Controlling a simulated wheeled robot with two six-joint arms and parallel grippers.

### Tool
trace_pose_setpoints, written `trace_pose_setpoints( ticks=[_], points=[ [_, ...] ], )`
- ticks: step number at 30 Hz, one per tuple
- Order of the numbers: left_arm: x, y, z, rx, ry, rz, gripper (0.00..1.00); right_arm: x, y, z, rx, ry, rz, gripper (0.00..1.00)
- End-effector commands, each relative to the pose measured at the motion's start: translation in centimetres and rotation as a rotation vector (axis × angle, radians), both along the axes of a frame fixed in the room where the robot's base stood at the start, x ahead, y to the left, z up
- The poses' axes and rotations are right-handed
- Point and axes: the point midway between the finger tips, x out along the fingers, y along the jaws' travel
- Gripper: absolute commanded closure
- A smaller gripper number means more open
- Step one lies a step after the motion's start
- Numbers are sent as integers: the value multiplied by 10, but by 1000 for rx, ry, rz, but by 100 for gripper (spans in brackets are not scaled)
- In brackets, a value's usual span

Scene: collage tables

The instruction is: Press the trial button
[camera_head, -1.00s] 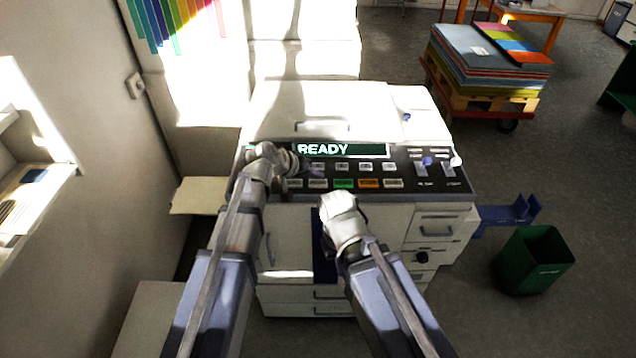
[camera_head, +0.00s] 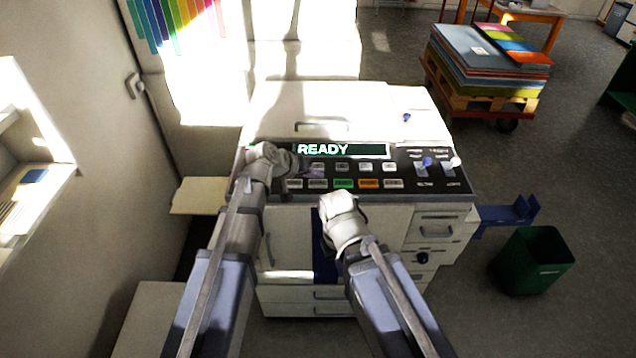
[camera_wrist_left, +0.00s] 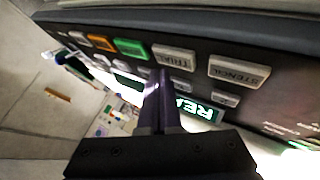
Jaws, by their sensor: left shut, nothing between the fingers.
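The trial button (camera_wrist_left: 173,57) is a pale key labelled TRIAL on the dark control panel, between the STENCIL key (camera_wrist_left: 238,71) and a green key (camera_wrist_left: 131,47) in the left wrist view. In the head view the trial button (camera_head: 318,184) is in the panel's lower row. My left gripper (camera_head: 313,171) is over the panel's left part. In the left wrist view its shut, empty fingers (camera_wrist_left: 161,78) point at the panel, their tips close to the trial button's edge; I cannot tell whether they touch. My right wrist is in front of the machine; its fingers are hidden.
The display (camera_head: 345,150) reads READY. An orange key (camera_head: 369,184) is right of the green key, and knobs and sliders are at the panel's right. A green bin (camera_head: 535,262) stands on the floor at right. A loaded pallet cart (camera_head: 485,75) stands behind.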

Motion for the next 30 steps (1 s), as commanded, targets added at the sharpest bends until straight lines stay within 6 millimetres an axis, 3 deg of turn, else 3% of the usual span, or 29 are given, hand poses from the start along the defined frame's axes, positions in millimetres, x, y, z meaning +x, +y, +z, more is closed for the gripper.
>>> trace_pose_setpoints(
  ticks=[30],
  points=[
    [0, 0, -8, 0, 0, 0, 100, 0, 0, -8, 0, 0, 0, 100]
  ],
)
